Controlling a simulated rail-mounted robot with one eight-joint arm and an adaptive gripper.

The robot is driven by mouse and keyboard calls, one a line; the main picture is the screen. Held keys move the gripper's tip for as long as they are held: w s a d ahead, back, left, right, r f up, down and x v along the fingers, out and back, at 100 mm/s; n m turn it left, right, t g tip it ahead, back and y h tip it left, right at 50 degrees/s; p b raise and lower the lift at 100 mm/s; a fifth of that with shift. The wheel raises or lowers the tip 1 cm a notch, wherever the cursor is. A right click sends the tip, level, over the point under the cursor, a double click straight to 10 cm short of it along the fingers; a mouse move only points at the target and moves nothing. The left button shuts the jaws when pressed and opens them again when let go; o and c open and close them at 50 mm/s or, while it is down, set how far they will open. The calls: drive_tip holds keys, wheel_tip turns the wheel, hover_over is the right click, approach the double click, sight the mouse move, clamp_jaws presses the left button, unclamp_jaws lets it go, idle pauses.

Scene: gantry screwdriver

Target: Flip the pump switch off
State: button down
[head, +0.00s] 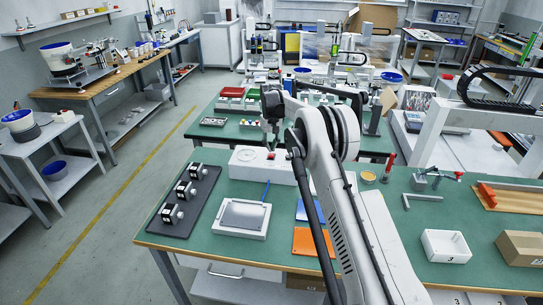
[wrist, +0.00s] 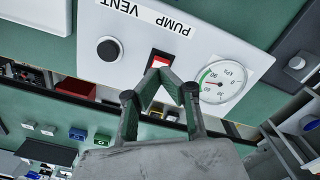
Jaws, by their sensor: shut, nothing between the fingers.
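The white pump box (head: 262,168) stands on the green bench, and its top panel (wrist: 235,35) fills the upper wrist view. The pump switch (wrist: 158,60) is a red rocker in a black frame under the upside-down PUMP label (wrist: 168,21). It is a small red spot in the head view (head: 271,155). My gripper (wrist: 164,75) is shut and empty, its tips at the switch's near edge in the wrist view. They overlap part of the switch; I cannot tell whether they touch it. In the head view my gripper (head: 272,135) is above the box.
On the panel, a black VENT knob (wrist: 109,48) and a round gauge (wrist: 222,82) flank the switch. Nearby are a dark tray with several switch-like parts (head: 184,205), a white framed plate (head: 242,215) and an orange sheet (head: 312,242). Another green bench stands behind.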

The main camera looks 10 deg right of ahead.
sight(271, 156)
drive_tip(key=shift+f+b, duration=0.9)
drive_tip(key=shift+f, duration=0.55)
idle(0.8)
drive_tip(key=shift+r+p, duration=0.9)
drive_tip(key=shift+r, duration=2.6)
